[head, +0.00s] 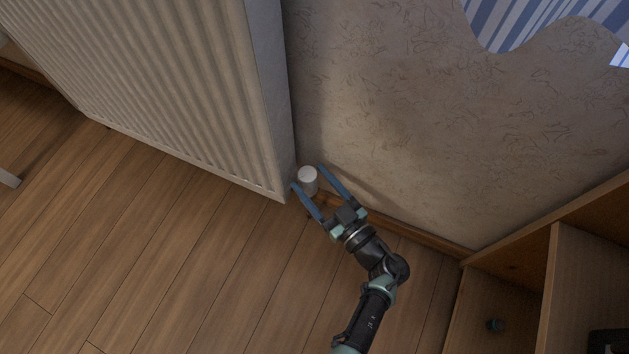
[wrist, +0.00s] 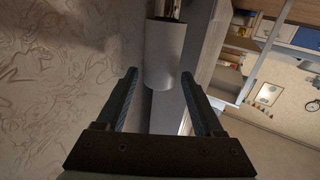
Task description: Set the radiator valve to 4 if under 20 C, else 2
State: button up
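The white radiator valve (head: 308,180) sits at the lower right corner of the ribbed radiator (head: 170,90), close to the wall. My gripper (head: 307,177) is open, with its two blue fingers on either side of the valve in the head view. In the wrist view the valve knob (wrist: 164,55) is a plain white cylinder beyond and between the fingertips (wrist: 159,74), with a gap visible on each side. A metal fitting (wrist: 170,9) shows at its far end. No numbers are legible on the knob. No thermometer reading can be made out.
The patterned wall (head: 420,120) and its wooden baseboard (head: 420,238) run close beside my gripper. A wooden shelf unit (head: 550,260) stands at the lower right. The wrist view shows a round wall dial or clock (wrist: 313,106), too small to read.

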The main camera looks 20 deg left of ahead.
grip_shut()
jog(key=shift+s+t+p, duration=0.1)
jog(key=shift+t+p, duration=0.2)
jog(key=shift+p, duration=0.05)
